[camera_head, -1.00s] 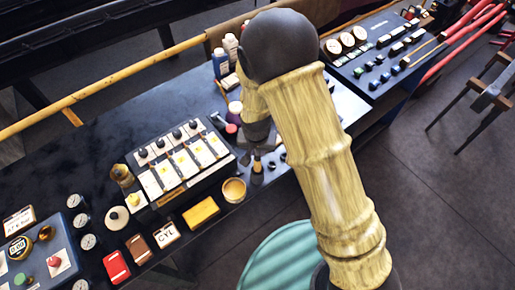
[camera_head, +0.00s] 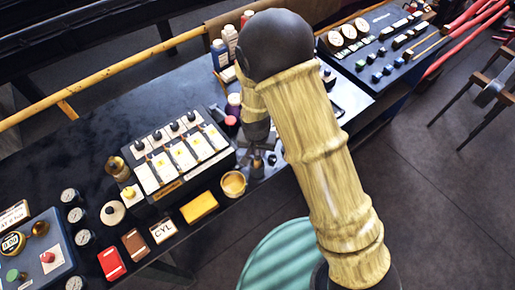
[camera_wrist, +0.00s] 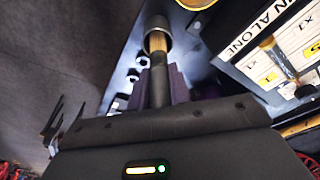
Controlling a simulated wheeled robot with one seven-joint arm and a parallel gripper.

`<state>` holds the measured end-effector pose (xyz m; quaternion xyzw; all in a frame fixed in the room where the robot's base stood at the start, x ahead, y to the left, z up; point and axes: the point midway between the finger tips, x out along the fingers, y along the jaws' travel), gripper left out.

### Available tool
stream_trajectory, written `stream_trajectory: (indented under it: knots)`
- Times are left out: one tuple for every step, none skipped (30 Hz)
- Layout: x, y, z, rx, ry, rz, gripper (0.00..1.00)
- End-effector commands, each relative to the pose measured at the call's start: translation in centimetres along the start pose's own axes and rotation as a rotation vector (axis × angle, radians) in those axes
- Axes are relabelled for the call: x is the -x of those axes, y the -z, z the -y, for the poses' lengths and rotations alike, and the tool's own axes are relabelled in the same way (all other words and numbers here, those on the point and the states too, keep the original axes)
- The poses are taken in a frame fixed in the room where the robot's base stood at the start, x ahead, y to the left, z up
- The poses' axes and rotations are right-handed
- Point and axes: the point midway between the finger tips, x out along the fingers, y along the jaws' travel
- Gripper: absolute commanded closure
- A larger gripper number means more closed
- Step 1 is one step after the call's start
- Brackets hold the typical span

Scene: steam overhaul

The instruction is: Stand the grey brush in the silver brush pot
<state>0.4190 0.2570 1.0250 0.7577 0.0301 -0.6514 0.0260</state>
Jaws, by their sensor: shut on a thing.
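My gripper (camera_head: 258,146) points down over the bench, mostly hidden behind my arm in the head view. In the wrist view its purple fingers (camera_wrist: 177,84) are shut on the dark handle of the grey brush (camera_wrist: 159,88). The brush has a brass-coloured band beyond the handle. A silver cylinder, seemingly the brush pot (camera_wrist: 169,38), shows around the far end of the brush. The bristles are hidden, and I cannot tell how deep the brush sits or whether it touches the pot. In the head view this spot is small and dark.
A switch box (camera_head: 178,160) with white label plates stands close left of my gripper. A round tan tub (camera_head: 233,184) and a yellow block (camera_head: 199,207) lie near the front edge. Bottles (camera_head: 220,54) stand behind, and a gauge console (camera_head: 372,55) is at right.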

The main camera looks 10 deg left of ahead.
Motion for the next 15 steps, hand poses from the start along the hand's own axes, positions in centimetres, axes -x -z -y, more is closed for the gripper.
stream_trajectory:
  knots:
    - [0.02,0.01,0.00,0.000,0.000,0.000,1.00]
    - [0.02,0.01,0.00,0.000,0.000,0.000,1.00]
    - [0.02,0.01,0.00,0.000,0.000,0.000,0.75]
    - [0.02,0.01,0.00,0.000,0.000,0.000,0.69]
    - [0.02,0.01,0.00,0.000,0.000,0.000,0.63]
    - [0.02,0.01,0.00,0.000,0.000,0.000,0.55]
    - [0.02,0.01,0.00,0.000,0.000,0.000,0.55]
    - [0.03,0.01,0.00,0.000,0.000,0.000,0.55]
    - [0.03,0.01,0.00,0.000,0.000,0.000,0.55]
    - [0.02,0.01,0.00,0.000,0.000,0.000,0.55]
    - [0.03,0.01,0.00,0.000,0.000,0.000,0.55]
    - [0.03,0.01,0.00,0.000,0.000,0.000,0.55]
    - [0.02,0.00,0.00,0.000,0.000,0.000,0.55]
    - [0.03,0.00,0.00,0.000,0.000,0.000,0.55]
    - [0.06,0.01,0.01,0.000,0.000,0.000,0.55]
